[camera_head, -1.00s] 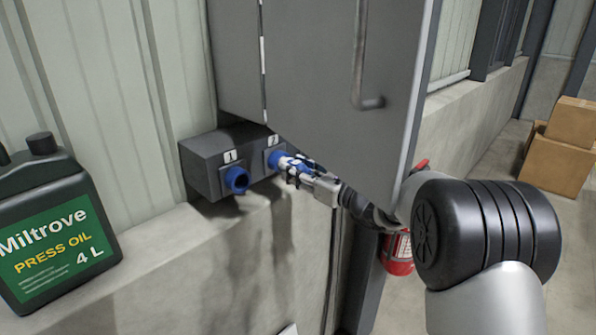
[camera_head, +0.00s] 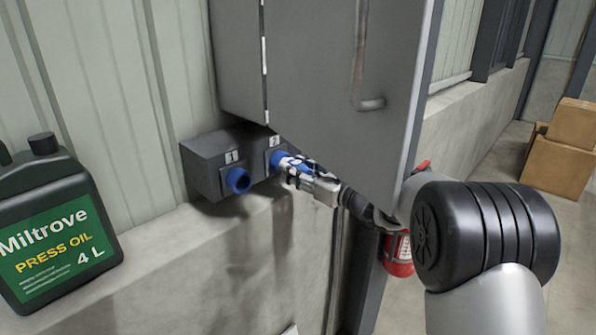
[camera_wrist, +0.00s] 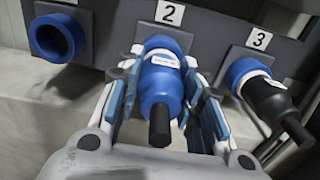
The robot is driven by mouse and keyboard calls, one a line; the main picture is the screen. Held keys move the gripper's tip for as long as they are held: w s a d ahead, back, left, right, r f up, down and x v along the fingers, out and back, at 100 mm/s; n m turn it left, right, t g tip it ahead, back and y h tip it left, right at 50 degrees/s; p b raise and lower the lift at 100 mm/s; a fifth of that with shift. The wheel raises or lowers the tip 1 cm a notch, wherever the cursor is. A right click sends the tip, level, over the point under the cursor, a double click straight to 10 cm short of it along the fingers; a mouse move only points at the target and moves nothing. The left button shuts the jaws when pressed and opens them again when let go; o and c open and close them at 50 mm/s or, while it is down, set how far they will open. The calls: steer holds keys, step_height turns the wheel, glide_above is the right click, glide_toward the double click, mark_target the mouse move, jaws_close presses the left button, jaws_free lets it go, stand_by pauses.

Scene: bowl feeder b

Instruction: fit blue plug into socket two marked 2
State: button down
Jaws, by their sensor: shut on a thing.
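The blue plug (camera_wrist: 162,82) has a white label band and a black tail end. My gripper (camera_wrist: 163,90) is shut on it, one finger on each side, and it also shows in the head view (camera_head: 300,172). The plug's front end is at socket two (camera_wrist: 162,42), under the plate marked 2 (camera_wrist: 169,13), and lines up with it. In the head view the blue collar of socket two (camera_head: 279,159) meets the plug. How deep the plug sits is hidden by the plug and fingers.
Socket one (camera_head: 237,180) is blue, open and empty, left of socket two. Socket three (camera_wrist: 243,71) holds a blue and black plug (camera_wrist: 268,98). A grey cabinet door (camera_head: 320,80) hangs close above my arm. An oil can (camera_head: 50,225) stands at left; a red extinguisher (camera_head: 398,255) is below.

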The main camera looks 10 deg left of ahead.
steer(key=shift+w+a, duration=0.3)
steer(key=shift+a, duration=0.15)
stand_by(1.6)
steer(key=shift+r+b, duration=0.15)
steer(key=shift+b, duration=0.15)
stand_by(0.7)
steer(key=c, duration=1)
jaws_free()
steer(key=shift+w+a, duration=0.1)
steer(key=shift+c, duration=0.2)
